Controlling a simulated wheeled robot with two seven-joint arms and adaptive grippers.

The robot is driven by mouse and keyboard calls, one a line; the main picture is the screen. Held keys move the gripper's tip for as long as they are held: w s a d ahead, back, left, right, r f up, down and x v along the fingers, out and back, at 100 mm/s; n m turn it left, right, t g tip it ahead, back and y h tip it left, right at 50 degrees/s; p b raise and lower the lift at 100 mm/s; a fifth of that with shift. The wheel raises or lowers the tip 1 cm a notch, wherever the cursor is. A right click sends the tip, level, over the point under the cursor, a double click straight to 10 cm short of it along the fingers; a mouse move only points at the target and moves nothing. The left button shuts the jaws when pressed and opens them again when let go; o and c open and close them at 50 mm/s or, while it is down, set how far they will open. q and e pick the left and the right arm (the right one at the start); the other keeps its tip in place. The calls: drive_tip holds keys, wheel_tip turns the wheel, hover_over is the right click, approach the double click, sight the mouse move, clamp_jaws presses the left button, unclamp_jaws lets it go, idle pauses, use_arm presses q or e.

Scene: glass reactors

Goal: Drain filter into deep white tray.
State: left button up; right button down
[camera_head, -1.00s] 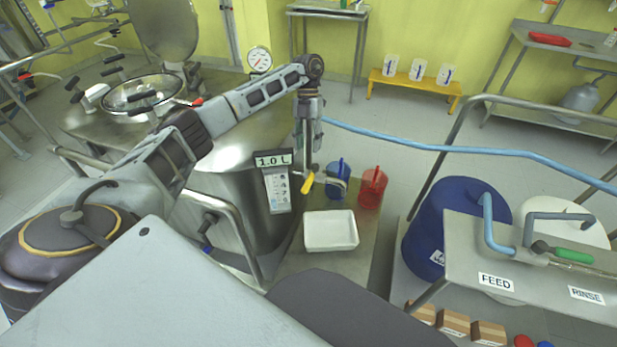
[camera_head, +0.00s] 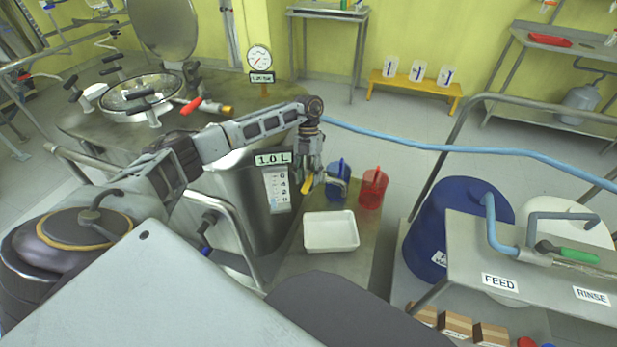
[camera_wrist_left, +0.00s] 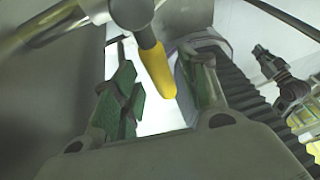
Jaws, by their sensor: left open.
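The deep white tray (camera_head: 331,231) stands empty on a low metal platform beside the steel filter vessel (camera_head: 250,165). The vessel carries a 1.0 L display (camera_head: 272,158) and a white scale panel. A yellow drain-valve handle (camera_head: 307,184) sits at the vessel's right side above the tray; in the left wrist view the yellow handle (camera_wrist_left: 157,72) lies between the fingers. My left gripper (camera_head: 312,176) is open, pointing down around the handle, its green-padded fingers (camera_wrist_left: 165,100) apart from it on both sides. White surface shows beneath. My right gripper is not in view.
A blue jug (camera_head: 338,180) and a red jug (camera_head: 373,188) stand just behind the tray. A blue drum (camera_head: 450,225) and a FEED/RINSE stand (camera_head: 530,265) are at right.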

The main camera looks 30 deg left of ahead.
use_arm(q)
drive_tip(key=shift+s+f, duration=0.1)
drive_tip(key=shift+f, duration=0.1)
drive_tip(key=shift+c, duration=0.2)
clamp_jaws()
idle(0.4)
